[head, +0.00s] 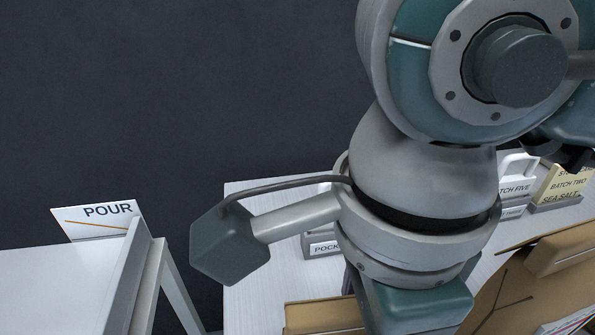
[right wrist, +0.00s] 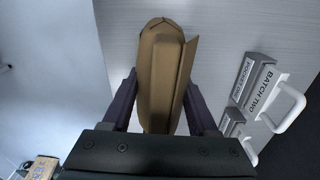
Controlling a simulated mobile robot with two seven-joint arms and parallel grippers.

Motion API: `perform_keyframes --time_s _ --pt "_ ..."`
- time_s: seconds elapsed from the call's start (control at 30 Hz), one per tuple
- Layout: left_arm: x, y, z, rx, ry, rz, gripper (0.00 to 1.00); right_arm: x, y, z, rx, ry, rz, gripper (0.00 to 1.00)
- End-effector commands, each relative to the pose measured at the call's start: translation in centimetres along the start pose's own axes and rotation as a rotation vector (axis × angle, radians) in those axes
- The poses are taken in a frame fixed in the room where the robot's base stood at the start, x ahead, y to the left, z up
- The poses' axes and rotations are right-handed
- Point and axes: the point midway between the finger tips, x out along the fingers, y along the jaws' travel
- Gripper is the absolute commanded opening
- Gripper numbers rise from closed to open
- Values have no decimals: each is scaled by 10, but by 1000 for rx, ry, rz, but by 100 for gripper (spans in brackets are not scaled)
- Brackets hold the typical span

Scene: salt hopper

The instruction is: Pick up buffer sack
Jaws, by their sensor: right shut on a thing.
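A tan paper sack (right wrist: 160,75) stands between the two dark fingers of my right gripper (right wrist: 160,88) in the right wrist view. The fingers are shut on its sides, and its folded top points away from the palm. No label shows on this sack, so I cannot tell its name. In the head view, my arm covers the middle and right of the picture, and the right gripper's fingers are hidden. My left gripper is in neither view.
Brown cardboard flaps (head: 545,255) show at the lower right. A "POUR" sign (head: 105,212) stands by a white table at left. White handles (right wrist: 285,108) stand right of the sack.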

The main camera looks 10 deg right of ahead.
Motion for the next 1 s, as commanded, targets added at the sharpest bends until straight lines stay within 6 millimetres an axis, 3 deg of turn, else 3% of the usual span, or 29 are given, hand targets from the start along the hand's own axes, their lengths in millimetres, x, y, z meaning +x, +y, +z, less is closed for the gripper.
perform_keyframes --time_s 0.03,0.4,1.0 --pt "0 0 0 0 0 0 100 0 0 0 0 0 0 39" --pt "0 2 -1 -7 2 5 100 0 0 0 0 0 0 0" --pt "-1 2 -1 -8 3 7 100 -2 -1 1 0 -3 -3 0"
